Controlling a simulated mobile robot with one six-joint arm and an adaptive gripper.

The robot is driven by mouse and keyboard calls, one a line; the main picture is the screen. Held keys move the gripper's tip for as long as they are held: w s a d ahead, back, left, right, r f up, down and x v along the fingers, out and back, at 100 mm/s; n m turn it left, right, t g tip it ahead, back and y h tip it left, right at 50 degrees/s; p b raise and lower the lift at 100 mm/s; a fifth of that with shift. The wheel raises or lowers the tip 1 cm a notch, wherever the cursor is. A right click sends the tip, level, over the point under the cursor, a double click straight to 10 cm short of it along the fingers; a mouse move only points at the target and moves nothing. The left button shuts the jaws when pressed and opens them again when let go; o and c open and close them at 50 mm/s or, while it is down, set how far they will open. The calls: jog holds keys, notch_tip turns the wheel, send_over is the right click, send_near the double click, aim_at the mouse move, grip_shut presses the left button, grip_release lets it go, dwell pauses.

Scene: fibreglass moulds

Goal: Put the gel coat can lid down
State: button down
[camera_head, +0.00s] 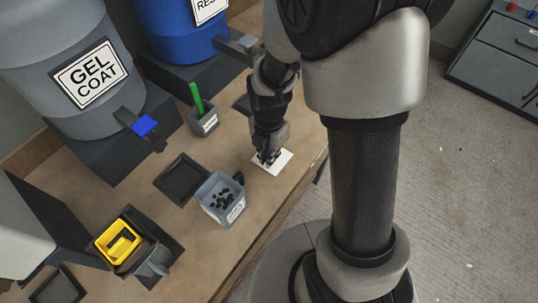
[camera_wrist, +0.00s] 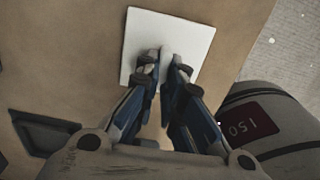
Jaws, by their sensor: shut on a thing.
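A thin white square plate (camera_head: 274,162), which I take for the gel coat can lid, is at the right side of the brown bench. It also shows at the top of the wrist view (camera_wrist: 182,32), lying flat or nearly so. My gripper (camera_head: 266,156) points down over it. In the wrist view my fingertips (camera_wrist: 165,68) are closed on a small pale part at the plate's middle, seemingly its knob. I cannot tell whether the plate touches the bench. The fingers hide part of it.
A grey drum (camera_head: 50,50) labelled GEL COAT and a blue drum (camera_head: 177,30) stand behind. A grey bin (camera_head: 213,202) with dark pieces, a black square tray (camera_head: 180,179) and a cup (camera_head: 203,123) with a green stick are nearby. The bench edge (camera_head: 295,208) is close.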

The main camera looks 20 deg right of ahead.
jog(key=shift+r, duration=0.15)
jog(key=c, duration=2.2)
grip_release()
jog(key=shift+f, duration=0.2)
jog(key=o, duration=0.5)
